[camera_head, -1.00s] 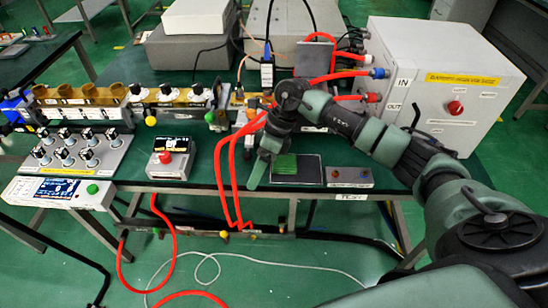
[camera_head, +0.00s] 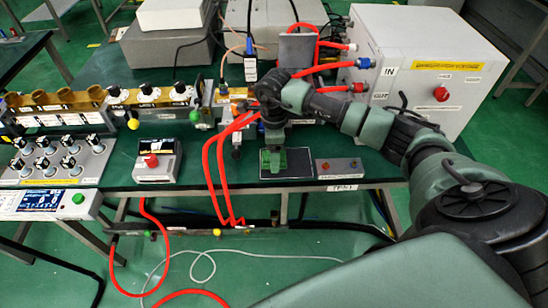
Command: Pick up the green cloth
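My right arm reaches in from the right, and my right gripper (camera_head: 273,148) points down right over the cloth. The gripper hides part of the cloth. I cannot tell whether the fingers touch it or how far apart they are. My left gripper is not in view.
A small grey box with buttons (camera_head: 338,169) stands right of the pad. Red hoses (camera_head: 213,165) hang over the table edge to the left. A white control box (camera_head: 159,162) stands further left. A large white IN cabinet (camera_head: 420,75) is behind my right arm.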

